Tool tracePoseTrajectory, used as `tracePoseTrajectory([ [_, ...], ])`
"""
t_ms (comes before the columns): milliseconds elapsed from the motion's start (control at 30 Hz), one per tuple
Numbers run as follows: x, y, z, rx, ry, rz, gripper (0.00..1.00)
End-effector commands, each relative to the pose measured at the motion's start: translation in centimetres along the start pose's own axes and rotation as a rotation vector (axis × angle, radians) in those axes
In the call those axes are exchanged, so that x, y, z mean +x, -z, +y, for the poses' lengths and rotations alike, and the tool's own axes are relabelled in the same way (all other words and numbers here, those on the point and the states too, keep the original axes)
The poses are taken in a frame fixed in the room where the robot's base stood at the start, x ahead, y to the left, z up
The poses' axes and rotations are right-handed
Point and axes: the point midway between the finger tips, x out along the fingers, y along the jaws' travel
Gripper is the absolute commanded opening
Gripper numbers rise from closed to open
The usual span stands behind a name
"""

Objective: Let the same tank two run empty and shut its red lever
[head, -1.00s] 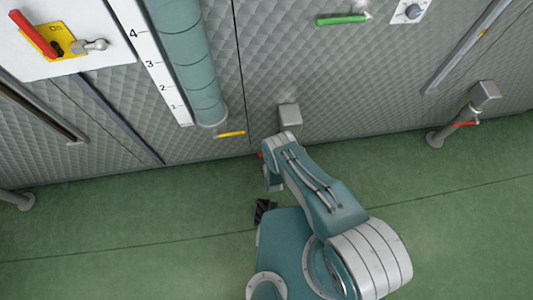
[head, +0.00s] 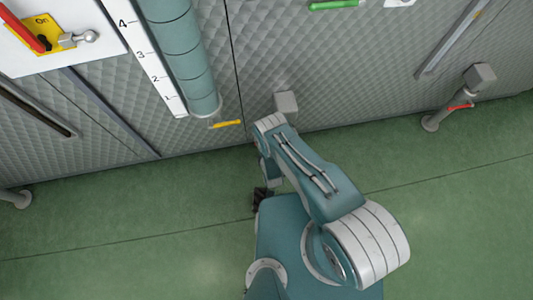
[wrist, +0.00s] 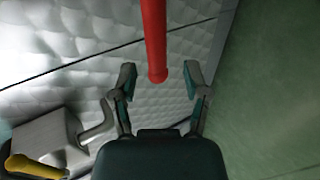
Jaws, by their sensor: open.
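A red lever (wrist: 154,38) comes down from the top of the wrist view, and its rounded end sits between the fingertips of my gripper (wrist: 160,78). The fingers are spread on both sides, with visible gaps to the lever. In the head view my arm hides this lever and the outlet in front of it; a grey box (head: 286,101) on the quilted tank wall shows just behind the arm. Part of my gripper (head: 261,199) shows dark beside the arm, its fingers not clear. No tank number is visible, nor any flow of liquid.
A yellow handle (head: 226,124) sits under the blue-green column (head: 180,55) with its numbered scale (head: 147,60). Another red lever (head: 22,30) is on a yellow "On" plate. A right-hand pipe (head: 436,118) carries a small red lever (head: 461,106). The green floor (head: 110,220) is open.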

Motion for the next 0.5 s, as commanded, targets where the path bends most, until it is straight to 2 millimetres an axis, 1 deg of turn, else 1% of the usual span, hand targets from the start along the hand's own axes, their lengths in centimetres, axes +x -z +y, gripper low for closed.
tracePoseTrajectory([
  [33, -0.9, 0.0, -0.1, -0.002, 0.003, 0.001, 0.61],
  [300, -5.3, 0.1, 0.0, -0.003, 0.003, 0.001, 0.61],
  [400, -6.7, 0.1, -0.1, -0.002, 0.003, 0.001, 0.61],
  [500, -7.6, 0.1, -0.1, -0.002, 0.002, 0.000, 0.61],
])
